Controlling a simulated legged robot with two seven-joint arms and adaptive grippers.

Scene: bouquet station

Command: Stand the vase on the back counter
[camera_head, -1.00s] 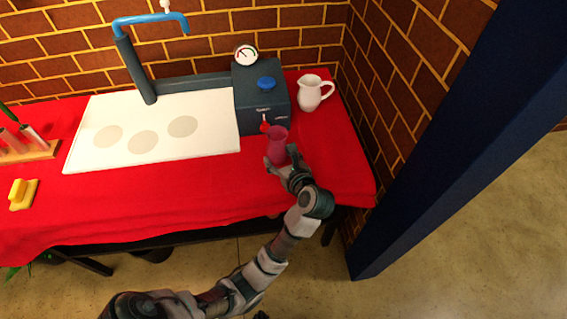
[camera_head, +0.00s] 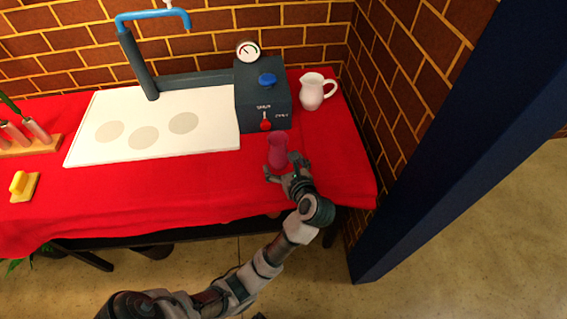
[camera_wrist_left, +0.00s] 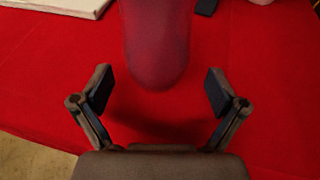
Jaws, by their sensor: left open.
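The vase (camera_head: 278,148) is a dark pink, glossy vessel. It looks upright on the red cloth of the counter, in front of the dark machine. In the left wrist view the vase (camera_wrist_left: 157,45) shows as a rounded lower body, with a dark shadow on the cloth below it. My left gripper (camera_head: 282,170) is low at the near side of the vase. In the left wrist view its fingers (camera_wrist_left: 161,90) are spread wide, with a gap to the vase on both sides. My right gripper is not in view.
The dark machine (camera_head: 262,92) has a gauge, a blue knob and a red lever. A white jug (camera_head: 312,92) stands right of it. A white board (camera_head: 205,142) with grey discs lies left. A yellow block (camera_head: 24,186) and a wooden rack (camera_head: 40,146) are far left. A blue pillar (camera_head: 440,150) stands right.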

